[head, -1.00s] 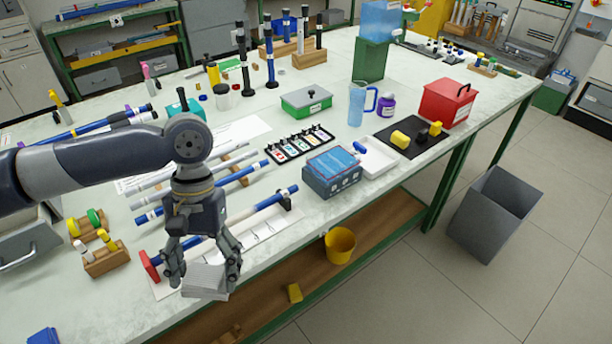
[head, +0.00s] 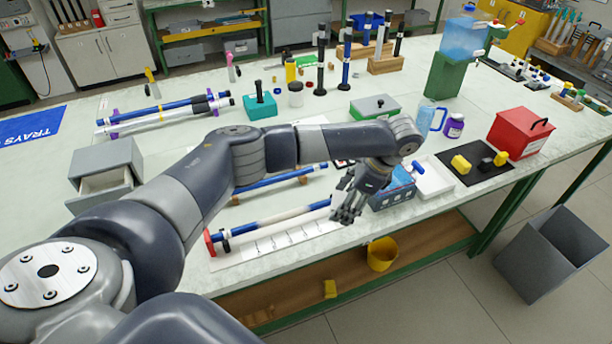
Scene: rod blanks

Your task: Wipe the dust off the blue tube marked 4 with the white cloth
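A long tube (head: 265,220) with blue ends and a pale middle lies near the table's front edge, above a white marked strip (head: 275,245). Its left end is by a red end piece (head: 209,243); its right end is close to my gripper. I cannot read a 4 on it. Another blue tube (head: 262,183) lies behind it, partly hidden by my arm. My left gripper (head: 345,213) is over the strip's right end, beside the blue-topped box. Its fingers are seen side-on, and I cannot tell their opening. I cannot make out the white cloth. My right gripper is out of view.
A blue-topped box (head: 394,193) and a white tray (head: 436,180) stand right of my gripper. A grey drawer box (head: 105,165) is at the left. Behind are a green box (head: 375,107), a jug (head: 428,117) and several upright tubes. A yellow bucket (head: 382,253) is below.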

